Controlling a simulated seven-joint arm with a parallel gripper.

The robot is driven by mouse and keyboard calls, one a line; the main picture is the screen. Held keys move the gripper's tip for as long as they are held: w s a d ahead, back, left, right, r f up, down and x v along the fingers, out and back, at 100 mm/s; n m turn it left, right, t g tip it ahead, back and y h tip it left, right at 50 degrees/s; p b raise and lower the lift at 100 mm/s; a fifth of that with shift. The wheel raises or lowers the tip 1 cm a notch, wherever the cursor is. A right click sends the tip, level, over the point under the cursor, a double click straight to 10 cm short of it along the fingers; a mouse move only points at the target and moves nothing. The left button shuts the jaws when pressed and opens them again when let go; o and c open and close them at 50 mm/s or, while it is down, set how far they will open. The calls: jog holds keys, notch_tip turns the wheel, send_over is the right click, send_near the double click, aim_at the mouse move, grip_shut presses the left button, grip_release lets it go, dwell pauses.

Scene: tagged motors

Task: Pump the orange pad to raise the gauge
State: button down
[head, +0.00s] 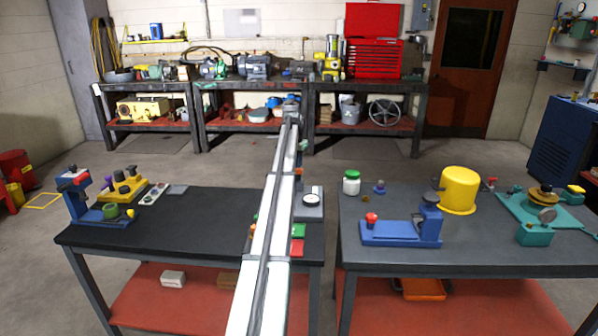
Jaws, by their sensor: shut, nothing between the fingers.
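A round white-faced gauge (311,200) sits on a grey block (310,213) at the right end of the left table, just right of my arm. Its needle is too small to read. A small bit of orange (254,219) shows at the left edge of my arm; I cannot tell whether it is the orange pad, as the arm covers most of that spot. A green pad (298,230) and a red pad (297,246) lie right of the arm, below the gauge. My arm rises from the bottom centre across this area; my gripper is hidden behind it.
The left table (190,225) has a blue fixture (97,212) and a yellow block (122,190) at its left; its middle is clear. The right table (480,250) holds a blue fixture (400,232), a yellow pot (459,190) and a teal fixture (535,235). A gap separates the tables.

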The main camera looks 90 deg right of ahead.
aim_at(298, 170)
jog(key=shift+f, duration=0.15)
jog(key=shift+a+x, duration=0.15)
jog(key=shift+x, duration=0.6)
jog(key=shift+a+x, duration=0.1)
jog(key=shift+x, duration=0.6)
jog(key=shift+w, duration=0.15)
jog(key=shift+d+v, duration=0.15)
jog(key=shift+v, duration=0.6)
jog(key=shift+d+v, duration=0.1)
jog(key=shift+v, duration=0.65)
jog(key=shift+f, duration=0.15)
jog(key=shift+a+x, duration=0.1)
jog(key=shift+x, duration=0.6)
jog(key=shift+a+x, duration=0.15)
jog(key=shift+x, duration=0.5)
jog(key=shift+d+v, duration=0.15)
jog(key=shift+v, duration=0.6)
jog(key=shift+d+v, duration=0.1)
jog(key=shift+v, duration=0.65)
jog(key=shift+f, duration=0.15)
